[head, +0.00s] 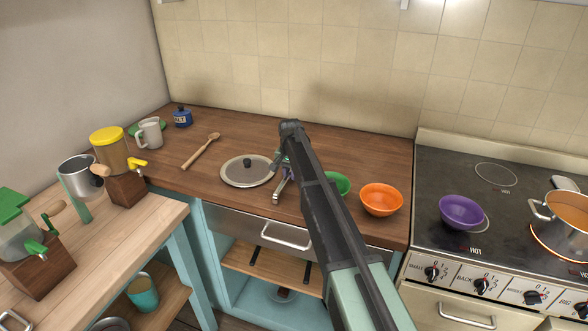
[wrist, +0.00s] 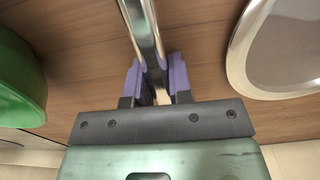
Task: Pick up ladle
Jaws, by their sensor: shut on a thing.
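The ladle's shiny metal handle (wrist: 143,28) runs up between the two purple fingers of my gripper (wrist: 153,82) in the wrist view. The fingers are shut on it, one on each side. The ladle's bowl lies outside the wrist view. In the head view my gripper (head: 284,176) is low over the wooden counter between the pan lid and the green bowl, and my arm hides most of the ladle. I cannot tell whether the ladle touches the counter.
A pan lid (head: 246,171) lies left of my gripper. A green bowl (head: 339,183) and an orange bowl (head: 381,199) stand to the right. A wooden spoon (head: 201,151) lies behind left. A purple bowl (head: 461,211) sits on the stove.

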